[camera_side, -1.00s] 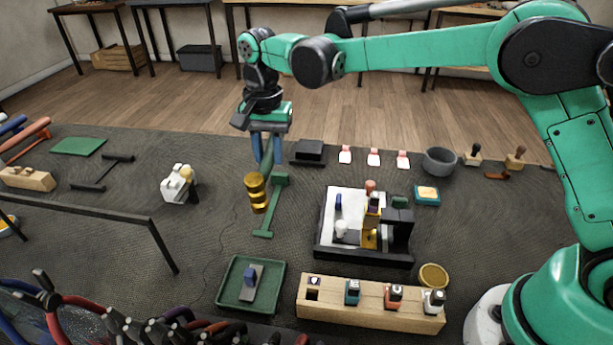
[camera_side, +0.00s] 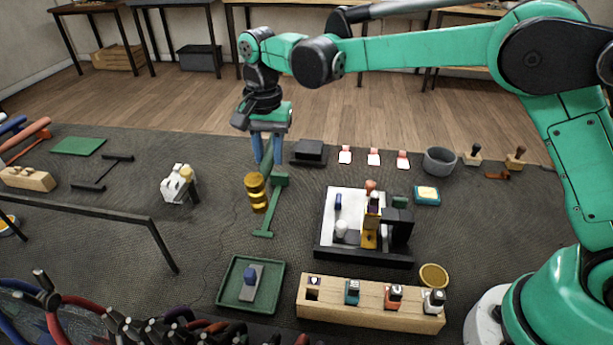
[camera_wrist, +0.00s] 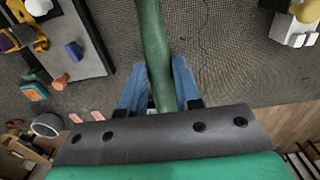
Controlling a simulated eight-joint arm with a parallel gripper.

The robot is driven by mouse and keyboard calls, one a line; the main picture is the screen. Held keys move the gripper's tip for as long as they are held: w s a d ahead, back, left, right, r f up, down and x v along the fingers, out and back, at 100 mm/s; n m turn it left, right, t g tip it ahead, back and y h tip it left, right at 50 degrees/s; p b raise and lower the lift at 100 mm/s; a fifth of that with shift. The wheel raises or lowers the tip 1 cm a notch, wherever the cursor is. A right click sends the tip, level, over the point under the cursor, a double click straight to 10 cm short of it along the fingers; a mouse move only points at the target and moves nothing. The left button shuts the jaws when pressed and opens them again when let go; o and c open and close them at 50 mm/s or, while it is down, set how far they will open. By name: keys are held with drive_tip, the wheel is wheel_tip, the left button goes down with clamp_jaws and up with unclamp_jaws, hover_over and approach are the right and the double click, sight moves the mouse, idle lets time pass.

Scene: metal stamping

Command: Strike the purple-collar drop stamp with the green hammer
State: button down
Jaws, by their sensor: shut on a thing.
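The green hammer has a brass head (camera_side: 256,192) and a green handle (camera_side: 267,152). In the wrist view the handle (camera_wrist: 153,50) runs between my blue fingers. My gripper (camera_side: 268,160) points down and is shut on the handle. The head is beside a green stand (camera_side: 277,200); whether it touches the stand is unclear. A stamp with a dark purple collar (camera_side: 374,197) appears to stand upright in the yellow guide (camera_side: 370,238) of the black-based fixture (camera_side: 340,250), right of my gripper. It is small and partly hidden.
A wooden rack (camera_side: 340,308) holds teal, red and white stamps; its purple-marked slot is empty. A green tray (camera_side: 228,290) holds a small blue-topped piece. A white block (camera_side: 174,190) stands left. A dark rail (camera_side: 100,210) crosses the left front.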

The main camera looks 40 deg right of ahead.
drive_tip(key=s+d+r+m+y, duration=0.1)
drive_tip(key=s+d+r+m, duration=0.3)
drive_tip(key=s+d+r, duration=0.8)
drive_tip(key=s+d, duration=0.1)
drive_tip(key=d, duration=0.3)
drive_tip(key=shift+r+m+g, duration=0.3)
drive_tip(key=shift+r, duration=0.05)
drive_tip(key=shift+a, duration=0.1)
drive_tip(key=shift+f, duration=2)
wheel_tip(320, 180, down, 4)
drive_tip(key=shift+f, duration=0.1)
